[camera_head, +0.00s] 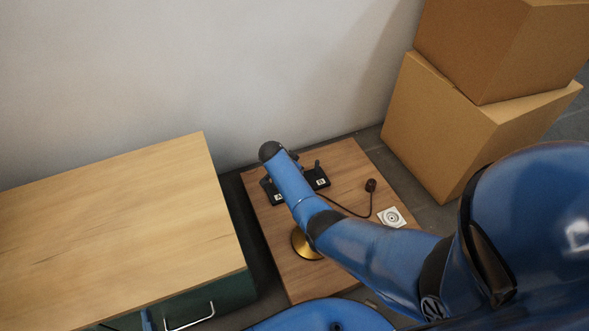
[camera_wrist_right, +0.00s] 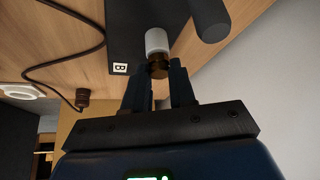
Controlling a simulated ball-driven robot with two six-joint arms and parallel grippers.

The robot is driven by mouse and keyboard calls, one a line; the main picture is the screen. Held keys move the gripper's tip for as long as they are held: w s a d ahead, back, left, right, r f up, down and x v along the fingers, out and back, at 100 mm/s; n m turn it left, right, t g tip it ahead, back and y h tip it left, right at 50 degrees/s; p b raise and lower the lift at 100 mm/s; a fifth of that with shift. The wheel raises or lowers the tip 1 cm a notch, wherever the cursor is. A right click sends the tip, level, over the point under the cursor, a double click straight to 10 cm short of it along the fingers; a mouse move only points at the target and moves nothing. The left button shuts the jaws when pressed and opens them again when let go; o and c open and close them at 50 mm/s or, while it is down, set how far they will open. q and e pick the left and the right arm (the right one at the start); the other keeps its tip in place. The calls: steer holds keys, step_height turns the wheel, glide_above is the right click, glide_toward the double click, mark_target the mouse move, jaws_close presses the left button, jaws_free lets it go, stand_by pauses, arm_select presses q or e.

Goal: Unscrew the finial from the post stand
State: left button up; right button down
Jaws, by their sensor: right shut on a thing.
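In the right wrist view my right gripper (camera_wrist_right: 160,84) is shut on a small brass-coloured piece, the finial (camera_wrist_right: 158,68). The finial sits in line with a white cylinder (camera_wrist_right: 156,40), which meets the black post stand (camera_wrist_right: 126,28) marked B. I cannot tell whether the finial is still threaded on. In the head view the post stand (camera_head: 319,183) shows at the back of the wooden board, and my right arm hides the gripper and finial. My left gripper is not in view.
A dark round post (camera_wrist_right: 210,18) stands close beside the right fingers. The wooden board (camera_head: 345,160) also bears a black block marked A (camera_head: 278,198), a brass disc (camera_head: 303,247), a corded dark plug (camera_head: 370,185) and a white square plate (camera_head: 391,217). Cardboard boxes (camera_head: 428,125) stand right.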

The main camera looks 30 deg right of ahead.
steer(key=shift+s+d+r+n+t+y+p, duration=0.1)
steer(key=shift+r+n+t+y+p, duration=0.15)
steer(key=shift+n+p, duration=0.35)
steer(key=shift+s+r+n+t+y+p, duration=0.1)
steer(key=shift+n+t+p, duration=0.25)
steer(key=shift+n+p, duration=0.65)
steer(key=shift+n, duration=0.2)
steer(key=shift+d+f+n+t+y+p, duration=0.1)
steer(key=shift+n+t+y+p, duration=0.55)
steer(key=shift+n, duration=0.35)
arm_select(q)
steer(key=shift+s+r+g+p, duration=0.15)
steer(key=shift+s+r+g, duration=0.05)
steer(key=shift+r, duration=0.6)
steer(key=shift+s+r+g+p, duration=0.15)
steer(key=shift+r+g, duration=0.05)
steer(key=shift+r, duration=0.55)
arm_select(e)
steer(key=shift+f+n, duration=0.2)
steer(key=shift+n, duration=0.6)
